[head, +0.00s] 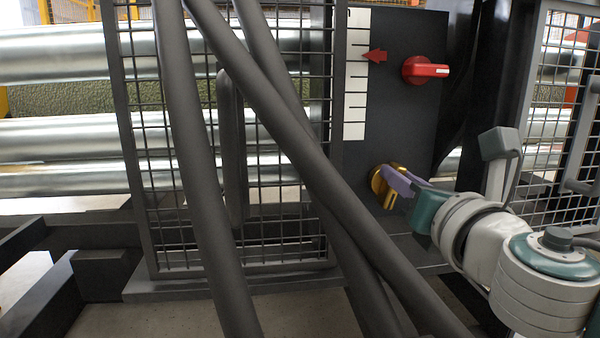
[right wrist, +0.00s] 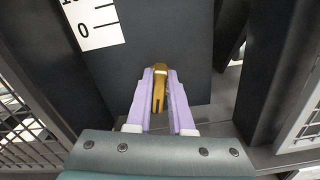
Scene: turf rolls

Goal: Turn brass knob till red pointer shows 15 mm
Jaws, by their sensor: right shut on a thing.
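The brass knob (head: 377,184) sits low on the dark panel (head: 400,120). My right gripper (head: 393,180), with purple fingers, is shut on it. In the right wrist view the two fingers (right wrist: 160,84) lie on both sides of the brass grip (right wrist: 159,94), which stands about upright between them. The red pointer (head: 375,56) points left at the white scale (head: 355,90), in its upper part. The scale's numbers are too small or cut off to read the value in the head view. In the right wrist view the scale's lower end (right wrist: 92,22) shows a 0. My left gripper is not in view.
A red rotary handle (head: 425,70) is on the panel right of the pointer. A wire-mesh guard (head: 230,265) stands left, with shiny rollers (head: 60,55) and green turf (head: 60,98) behind. Another mesh guard (head: 565,130) is at the right. Thick dark bars cross the middle of the head view.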

